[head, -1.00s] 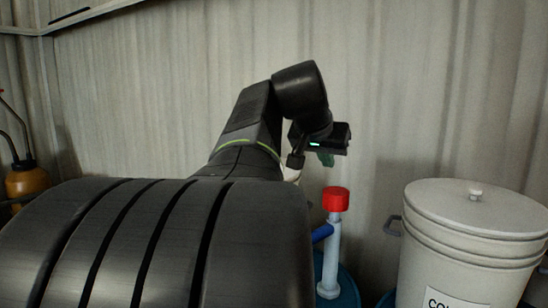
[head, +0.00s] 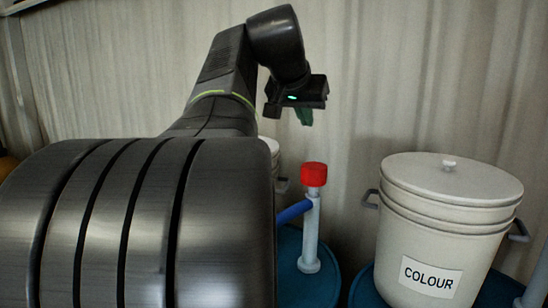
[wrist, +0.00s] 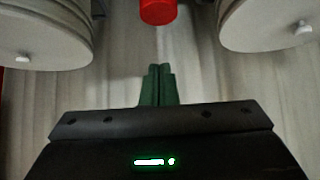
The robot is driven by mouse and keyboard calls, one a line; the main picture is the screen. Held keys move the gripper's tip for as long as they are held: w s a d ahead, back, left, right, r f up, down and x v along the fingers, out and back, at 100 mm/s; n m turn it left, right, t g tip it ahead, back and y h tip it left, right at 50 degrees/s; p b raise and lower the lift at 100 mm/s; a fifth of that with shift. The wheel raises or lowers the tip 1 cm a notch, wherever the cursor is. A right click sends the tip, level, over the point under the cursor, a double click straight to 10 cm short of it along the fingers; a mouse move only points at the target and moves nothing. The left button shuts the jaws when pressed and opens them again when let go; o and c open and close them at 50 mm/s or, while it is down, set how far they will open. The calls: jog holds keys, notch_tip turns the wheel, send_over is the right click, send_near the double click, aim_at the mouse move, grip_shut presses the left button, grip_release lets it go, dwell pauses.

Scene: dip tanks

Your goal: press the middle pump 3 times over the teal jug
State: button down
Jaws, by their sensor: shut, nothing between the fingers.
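A pump with a red cap (head: 314,174) on a pale blue stem (head: 311,232) and a blue spout stands on a teal drum top (head: 290,275) in the head view. Its red cap also shows at the top of the wrist view (wrist: 158,11). My gripper (head: 305,116) hangs above and slightly left of the cap in the head view, apart from it. Its green fingers (wrist: 158,85) are together and empty. Whether this is the middle pump I cannot tell. No teal jug is recognisable; my arm hides the area left of the pump.
A white lidded bucket labelled COLOUR (head: 432,278) stands right of the pump. Another pale bucket (head: 270,146) is partly hidden behind my arm. In the wrist view, pale lids flank the red cap. A corrugated wall (head: 400,70) rises behind.

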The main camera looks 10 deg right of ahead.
jog(key=shift+f, duration=0.1)
jog(key=p, duration=0.1)
send_over(312, 169)
jog(key=f, duration=0.6)
jog(key=w+f, duration=0.1)
jog(key=f, duration=0.2)
jog(key=shift+d, duration=0.25)
jog(key=shift+s+f, duration=0.2)
jog(key=shift+f, duration=0.4)
jog(key=shift+w+f, duration=0.1)
jog(key=shift+f, duration=0.25)
jog(key=shift+f+b, duration=1.25)
jog(key=shift+f, duration=0.7)
